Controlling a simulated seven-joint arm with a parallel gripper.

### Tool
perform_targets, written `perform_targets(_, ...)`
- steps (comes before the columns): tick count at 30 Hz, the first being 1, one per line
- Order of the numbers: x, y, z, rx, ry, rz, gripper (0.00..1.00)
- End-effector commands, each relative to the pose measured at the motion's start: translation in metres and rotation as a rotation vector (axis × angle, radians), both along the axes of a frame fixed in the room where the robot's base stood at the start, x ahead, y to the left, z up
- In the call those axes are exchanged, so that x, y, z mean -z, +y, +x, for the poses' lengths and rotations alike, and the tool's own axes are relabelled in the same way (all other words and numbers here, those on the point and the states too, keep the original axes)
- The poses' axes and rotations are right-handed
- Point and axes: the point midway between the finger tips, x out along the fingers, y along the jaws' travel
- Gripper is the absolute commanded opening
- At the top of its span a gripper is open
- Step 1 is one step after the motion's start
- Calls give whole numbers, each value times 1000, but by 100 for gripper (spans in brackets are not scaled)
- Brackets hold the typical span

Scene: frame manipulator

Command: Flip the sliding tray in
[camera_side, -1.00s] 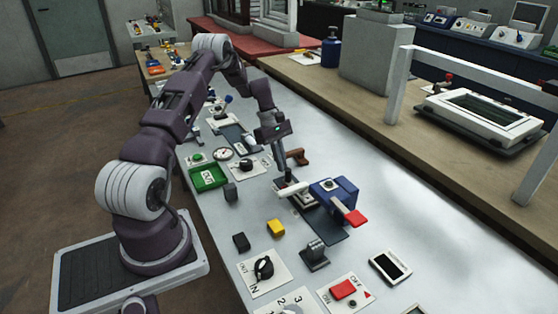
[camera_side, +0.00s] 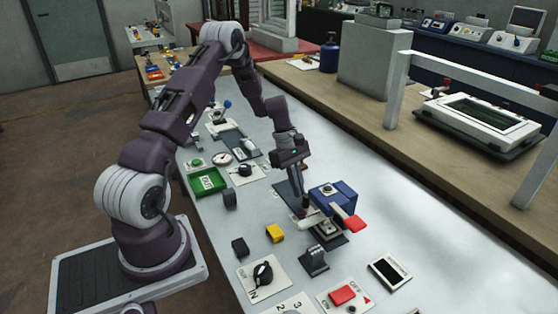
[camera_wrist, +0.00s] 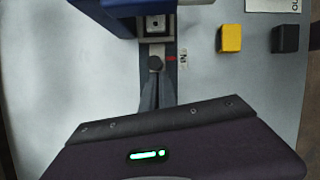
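The sliding tray (camera_side: 322,226) is a small pale carriage with a white handle bar. It sits on a dark rail plate (camera_side: 287,192) beside and partly under the blue housing (camera_side: 341,192). In the wrist view the housing (camera_wrist: 203,16) is at the top, with the pale tray (camera_wrist: 157,48) on the rail just below it. My gripper (camera_side: 305,207) points down at the tray's rear end. In the wrist view its narrow fingers (camera_wrist: 155,64) look closed together, with the tip at the tray's near edge. I cannot tell whether they touch it.
A red paddle (camera_side: 355,222) sticks out from the housing. A grey bracket (camera_side: 314,260), a yellow block (camera_side: 275,232) and a black block (camera_side: 239,247) stand close by. A green tray (camera_side: 207,182) is at the left. The table right of the housing is clear.

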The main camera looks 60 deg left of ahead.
Motion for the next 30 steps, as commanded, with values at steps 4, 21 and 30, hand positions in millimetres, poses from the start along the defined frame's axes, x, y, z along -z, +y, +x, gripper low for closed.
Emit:
perform_targets(4, 0, 31, -5, -6, -2, 7, 0)
perform_targets(21, -92, 75, -14, -6, -5, 13, 0)
perform_targets(30, -93, 75, -14, -7, -3, 13, 0)
